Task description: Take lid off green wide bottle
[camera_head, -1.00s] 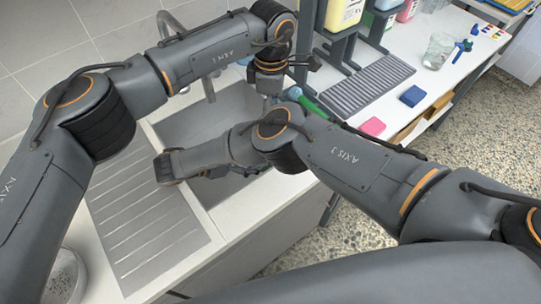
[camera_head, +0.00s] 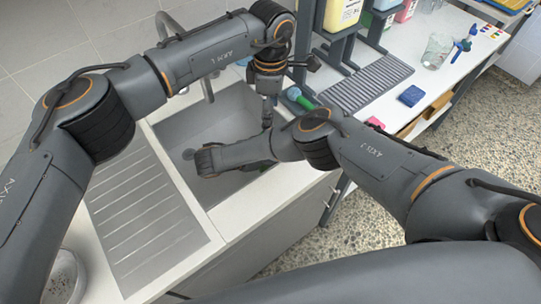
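I cannot make out a green wide bottle with its lid for certain. A green-handled item with a pale round head (camera_head: 299,98) lies at the sink's right rim, beside my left wrist. My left gripper (camera_head: 267,122) points down over the right side of the sink; its fingers are small and partly hidden, so its opening is unclear. My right arm reaches left over the sink's front part.
The sink (camera_head: 225,115) has a ribbed drainboard (camera_head: 150,215) at its left. To the right are a grey ribbed mat (camera_head: 366,83), a blue sponge (camera_head: 411,96), a pink sponge (camera_head: 374,122), a glass (camera_head: 437,50) and racked containers, including a yellow one (camera_head: 343,14).

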